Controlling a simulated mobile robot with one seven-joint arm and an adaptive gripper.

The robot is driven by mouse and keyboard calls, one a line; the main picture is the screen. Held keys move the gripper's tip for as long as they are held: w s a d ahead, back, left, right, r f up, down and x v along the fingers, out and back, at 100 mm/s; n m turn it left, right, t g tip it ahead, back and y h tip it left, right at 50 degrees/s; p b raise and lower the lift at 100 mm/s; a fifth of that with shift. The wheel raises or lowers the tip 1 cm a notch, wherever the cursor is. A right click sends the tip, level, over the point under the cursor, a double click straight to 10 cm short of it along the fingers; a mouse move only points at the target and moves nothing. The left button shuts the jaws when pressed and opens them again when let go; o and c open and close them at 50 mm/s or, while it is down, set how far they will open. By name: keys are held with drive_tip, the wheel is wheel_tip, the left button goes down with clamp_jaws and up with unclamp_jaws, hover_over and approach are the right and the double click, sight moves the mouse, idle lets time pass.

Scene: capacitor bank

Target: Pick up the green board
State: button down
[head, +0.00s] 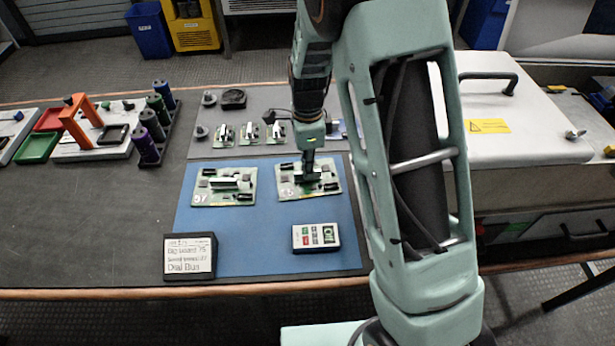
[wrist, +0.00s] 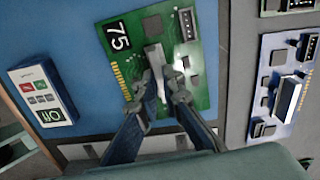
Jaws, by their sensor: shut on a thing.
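Two green boards show in the head view over a blue mat (head: 265,255). The left green board (head: 212,199) lies on the mat with a raised bar across it. The right green board (head: 327,190) is under my gripper (head: 307,177). In the wrist view this green board (wrist: 206,98) carries a white "75" on a black label. My gripper (wrist: 160,78) is shut on the pale raised bar in the middle of the board, and the fingers hide part of it. I cannot tell whether the board is clear of the mat.
A handheld device (head: 315,236) and a written sign (head: 190,257) are at the mat's front. Several small boards (head: 249,132) stand behind on grey. Coloured cylinders (head: 150,125) stand at left, and a white lidded case (head: 525,125) is at right. The dark table front-left is clear.

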drive_tip(key=shift+r, duration=0.1)
drive_tip(key=shift+w+r, duration=0.1)
drive_tip(key=shift+r, duration=0.45)
drive_tip(key=s+d+r+p, duration=0.2)
drive_tip(key=s+r, duration=0.9)
drive_tip(key=s, duration=0.3)
drive_tip(key=shift+r+p, duration=0.3)
drive_tip(key=shift+r, duration=0.1)
drive_tip(key=shift+w, duration=0.1)
